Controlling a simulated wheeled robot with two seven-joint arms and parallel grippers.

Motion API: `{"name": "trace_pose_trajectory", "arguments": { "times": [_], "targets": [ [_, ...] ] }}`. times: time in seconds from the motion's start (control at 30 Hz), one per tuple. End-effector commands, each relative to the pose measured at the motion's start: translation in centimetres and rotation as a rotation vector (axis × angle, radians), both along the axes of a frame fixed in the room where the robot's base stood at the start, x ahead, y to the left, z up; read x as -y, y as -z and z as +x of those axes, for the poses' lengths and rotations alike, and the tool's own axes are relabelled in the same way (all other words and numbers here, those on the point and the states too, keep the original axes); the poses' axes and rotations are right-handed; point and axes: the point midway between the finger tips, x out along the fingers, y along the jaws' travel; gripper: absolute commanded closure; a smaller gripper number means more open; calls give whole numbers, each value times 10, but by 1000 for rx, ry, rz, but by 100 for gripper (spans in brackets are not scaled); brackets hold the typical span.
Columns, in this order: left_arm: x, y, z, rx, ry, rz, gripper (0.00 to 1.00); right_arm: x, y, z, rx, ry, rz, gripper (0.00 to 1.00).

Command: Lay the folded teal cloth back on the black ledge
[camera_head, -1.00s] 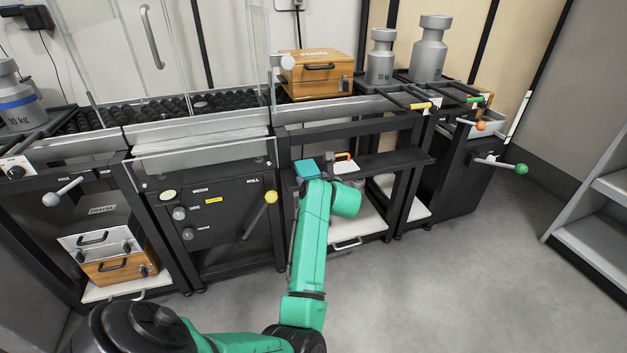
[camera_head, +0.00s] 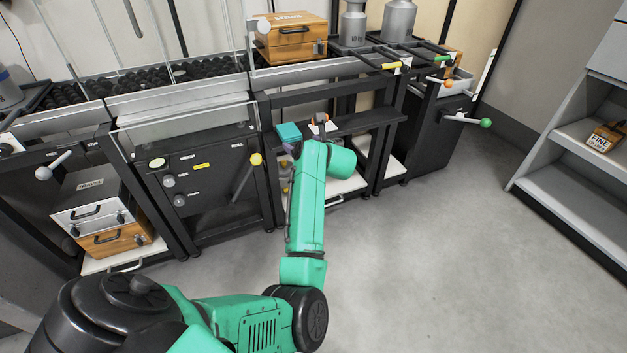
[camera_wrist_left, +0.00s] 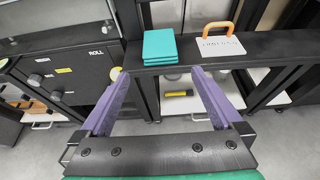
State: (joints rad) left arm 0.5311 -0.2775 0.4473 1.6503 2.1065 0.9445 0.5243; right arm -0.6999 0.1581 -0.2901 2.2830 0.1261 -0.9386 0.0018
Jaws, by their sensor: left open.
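The folded teal cloth (camera_head: 289,132) lies flat on the left end of the black ledge (camera_head: 365,123). In the left wrist view the cloth (camera_wrist_left: 159,46) shows as a square stack near the ledge's front edge (camera_wrist_left: 258,50). My left gripper (camera_wrist_left: 160,73) is open, its two purple fingers spread and empty. The fingers are in front of the cloth, with a visible gap between tips and cloth. In the head view my forearm hides most of this gripper. My right gripper is not in view.
A white card with an orange handle (camera_wrist_left: 220,45) sits on the ledge to the cloth's right. A dark panel with knobs and a yellow-tipped lever (camera_head: 256,159) is at the left. Below the ledge is a pale lower shelf (camera_head: 345,184). The floor in front is clear.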

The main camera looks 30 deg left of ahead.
Motion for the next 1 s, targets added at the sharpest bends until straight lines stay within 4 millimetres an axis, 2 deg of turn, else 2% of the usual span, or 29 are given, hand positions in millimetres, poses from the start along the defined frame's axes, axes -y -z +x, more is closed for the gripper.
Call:
{"name": "trace_pose_trajectory", "arguments": {
  "times": [0.1, 0.17, 0.27, 0.3, 0.33, 0.37, 0.4, 0.43, 0.47, 0.5, 0.57, 0.6, 0.63, 0.67, 0.7, 0.8, 0.9, 1.0],
  "targets": [
    [-1, 0, 0, -2, 0, 9, 0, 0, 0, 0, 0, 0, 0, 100],
    [-7, -3, -4, -14, 8, 85, 0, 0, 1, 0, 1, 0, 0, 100],
    [-21, -27, -18, -94, 84, 490, 0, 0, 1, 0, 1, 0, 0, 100],
    [-12, -42, -22, -154, 159, 748, 0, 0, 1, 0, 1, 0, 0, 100],
    [4, -52, -23, -211, 239, 967, 0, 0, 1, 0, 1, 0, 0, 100],
    [30, -55, -24, -274, 341, 1195, 0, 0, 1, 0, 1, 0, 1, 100],
    [75, -48, -27, -360, 503, 1501, 0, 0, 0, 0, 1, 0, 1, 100],
    [111, -32, -34, -422, 636, 1714, 0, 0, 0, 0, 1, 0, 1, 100],
    [143, -13, -42, -474, 760, 1895, 0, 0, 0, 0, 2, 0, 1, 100],
    [180, 17, -59, -535, 926, 2104, 0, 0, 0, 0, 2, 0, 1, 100],
    [223, 68, -95, -609, 1182, 2376, 0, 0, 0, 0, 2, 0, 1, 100],
    [243, 102, -125, -650, 1353, 2532, 0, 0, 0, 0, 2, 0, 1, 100],
    [254, 124, -149, -674, 1480, 2635, 0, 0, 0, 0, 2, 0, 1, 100],
    [261, 144, -172, 653, -1510, -2568, 0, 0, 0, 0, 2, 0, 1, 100],
    [266, 166, -202, 606, -1489, -2400, 0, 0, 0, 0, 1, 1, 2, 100],
    [266, 196, -256, 528, -1442, -2119, 0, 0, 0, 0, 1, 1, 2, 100],
    [262, 205, -277, 504, -1420, -2014, 0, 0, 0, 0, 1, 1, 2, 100],
    [262, 205, -277, 504, -1420, -2008, 0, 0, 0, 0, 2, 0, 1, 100]
  ]
}}
